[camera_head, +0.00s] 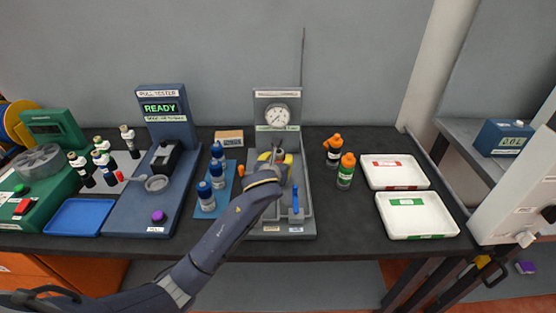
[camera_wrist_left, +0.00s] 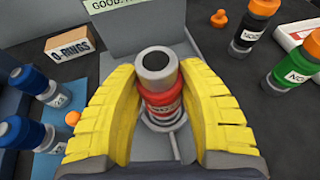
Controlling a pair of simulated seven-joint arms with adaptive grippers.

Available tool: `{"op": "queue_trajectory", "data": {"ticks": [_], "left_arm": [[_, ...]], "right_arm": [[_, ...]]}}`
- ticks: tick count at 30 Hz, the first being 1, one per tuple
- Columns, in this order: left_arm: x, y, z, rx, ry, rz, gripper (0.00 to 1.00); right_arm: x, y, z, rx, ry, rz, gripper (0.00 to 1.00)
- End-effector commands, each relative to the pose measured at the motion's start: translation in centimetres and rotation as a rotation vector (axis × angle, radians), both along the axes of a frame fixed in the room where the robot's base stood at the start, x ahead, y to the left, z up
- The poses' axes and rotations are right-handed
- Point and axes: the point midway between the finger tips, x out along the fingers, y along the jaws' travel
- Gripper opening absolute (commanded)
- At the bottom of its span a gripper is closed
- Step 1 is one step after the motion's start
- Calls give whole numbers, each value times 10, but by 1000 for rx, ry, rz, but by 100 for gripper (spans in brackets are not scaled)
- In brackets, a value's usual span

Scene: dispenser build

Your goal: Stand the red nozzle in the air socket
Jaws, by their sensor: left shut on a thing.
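In the left wrist view the red nozzle (camera_wrist_left: 162,102), with a grey collar and a dark hole on top, is upright between the two yellow fingers of my left gripper (camera_wrist_left: 165,88). The gripper is shut on it. A round grey ringed seat, which looks like the air socket (camera_wrist_left: 180,126), shows around and below its lower end. I cannot tell whether the nozzle is seated or just above it. In the head view my left gripper (camera_head: 275,163) is at the grey gauge station (camera_head: 306,178) and mostly hides the nozzle. My right gripper is not in view.
The gauge (camera_head: 277,116) stands behind the gripper. A blue lever (camera_head: 295,202) is in the station's front right. Blue-capped bottles (camera_head: 206,196) stand on a blue mat to the left. Orange-capped bottles (camera_head: 345,172) and white trays (camera_head: 395,173) are to the right.

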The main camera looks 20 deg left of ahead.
Motion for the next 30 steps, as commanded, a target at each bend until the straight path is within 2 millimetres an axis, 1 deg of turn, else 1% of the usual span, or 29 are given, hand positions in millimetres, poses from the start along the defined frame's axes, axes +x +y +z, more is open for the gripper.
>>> {"op": "queue_trajectory", "data": {"ticks": [7, 8, 10, 20, 30], "left_arm": [[0, 0, -2, -1, -4, 0, 0], [0, 0, -2, 0, -5, 0, 42], [0, 0, -2, -1, -4, 0, 50], [-2, 0, -4, 1, 2, 0, 50], [-21, -2, 5, 1, -1, 0, 50]], "right_arm": [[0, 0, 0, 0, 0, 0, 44], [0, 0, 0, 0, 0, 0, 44], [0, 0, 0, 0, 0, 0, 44], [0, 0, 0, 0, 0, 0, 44], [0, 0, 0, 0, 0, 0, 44]]}}
